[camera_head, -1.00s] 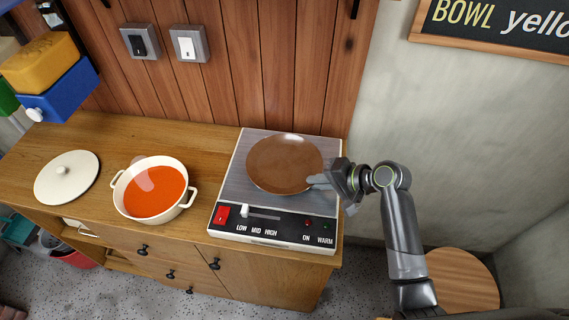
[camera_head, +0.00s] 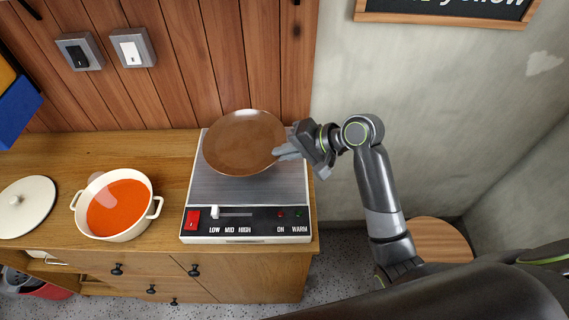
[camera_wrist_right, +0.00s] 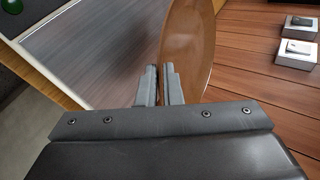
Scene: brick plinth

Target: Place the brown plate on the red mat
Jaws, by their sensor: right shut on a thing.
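The brown plate (camera_head: 242,143) is over the back part of the warming plate in the head view, tilted toward the camera. My right gripper (camera_head: 284,151) is shut on its right edge. In the right wrist view the plate (camera_wrist_right: 189,45) stands edge-on, and the gripper's two fingers (camera_wrist_right: 160,85) close around its rim. The plate appears raised off the hotplate surface, though the exact gap is hard to tell. No red mat shows in these frames. My left gripper is not in view.
The hotplate (camera_head: 245,188) stands on the right end of a wooden cabinet (camera_head: 235,268). A pot of orange soup (camera_head: 119,205) and a white lid (camera_head: 25,205) are to its left. A round wooden stool top (camera_head: 436,242) is low at the right. The plank wall (camera_head: 235,60) is close behind.

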